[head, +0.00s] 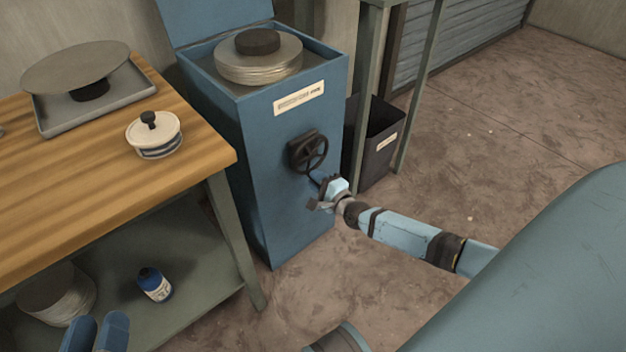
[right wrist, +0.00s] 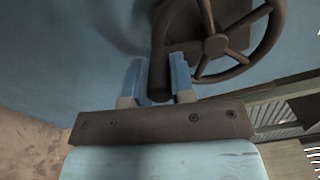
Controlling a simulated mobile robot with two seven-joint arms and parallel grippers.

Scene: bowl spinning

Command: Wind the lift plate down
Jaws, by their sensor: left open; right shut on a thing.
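The blue cabinet (head: 270,150) stands with its lid up. A stack of pale round discs (head: 258,65) with a dark round piece on top sits in its open top, near the rim. I cannot tell the lift plate apart beneath the stack. A dark handwheel (head: 308,151) is on the cabinet's front; it also shows in the right wrist view (right wrist: 218,45). My right gripper (head: 323,190) is shut on the wheel's handle (right wrist: 160,60), which stands between its two blue fingers, below the hub in the head view. My left gripper (head: 96,334) is open and empty at the bottom left.
A wooden bench (head: 90,190) at left holds a tray (head: 40,115) with a round disc and a lidded pot (head: 154,136). On its lower shelf are a blue bottle (head: 155,284) and more discs (head: 58,296). A dark bin (head: 380,140) stands right of the cabinet. Floor at right is clear.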

